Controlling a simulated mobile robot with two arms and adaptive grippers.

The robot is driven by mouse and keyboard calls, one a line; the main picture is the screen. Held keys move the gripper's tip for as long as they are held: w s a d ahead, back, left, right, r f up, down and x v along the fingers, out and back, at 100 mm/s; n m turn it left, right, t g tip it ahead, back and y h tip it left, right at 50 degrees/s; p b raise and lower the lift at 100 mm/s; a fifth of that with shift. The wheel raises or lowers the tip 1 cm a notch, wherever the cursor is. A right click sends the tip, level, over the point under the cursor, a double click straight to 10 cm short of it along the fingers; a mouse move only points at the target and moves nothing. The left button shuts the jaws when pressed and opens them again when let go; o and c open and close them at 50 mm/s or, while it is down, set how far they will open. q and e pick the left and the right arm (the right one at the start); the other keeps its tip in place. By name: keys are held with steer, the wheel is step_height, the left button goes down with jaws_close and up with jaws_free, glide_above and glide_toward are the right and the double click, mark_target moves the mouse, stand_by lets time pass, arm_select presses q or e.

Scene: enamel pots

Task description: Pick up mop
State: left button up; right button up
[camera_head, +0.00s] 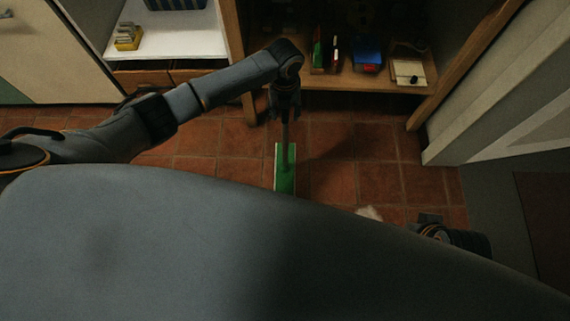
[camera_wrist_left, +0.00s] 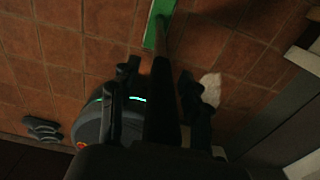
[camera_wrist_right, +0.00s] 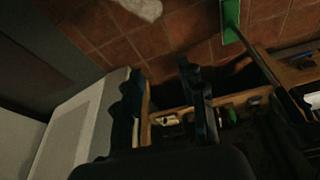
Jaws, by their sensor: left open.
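The mop has a flat green head (camera_head: 285,170) on the tiled floor and a thin dark handle (camera_head: 285,132) rising from it toward my left gripper (camera_head: 285,101). In the left wrist view the green head (camera_wrist_left: 158,24) is at the top, and the dark handle (camera_wrist_left: 163,95) runs between the two fingers of my left gripper (camera_wrist_left: 160,85). That gripper is open; I cannot tell whether a finger touches the handle. In the right wrist view the green head (camera_wrist_right: 230,20) and handle (camera_wrist_right: 258,58) are at upper right. My right gripper (camera_wrist_right: 162,88) is open and empty, away from the mop.
A wooden shelf (camera_head: 345,80) with several small items stands behind the mop. A white shelf (camera_head: 175,42) holding a yellow item (camera_head: 128,38) is at upper left. A pale object (camera_head: 369,213) lies on the floor near my right arm. Terracotta tiles (camera_head: 385,180) are mostly clear.

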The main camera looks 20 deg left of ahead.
arm_select(q)
jaws_close()
steer(key=shift+r, duration=0.1)
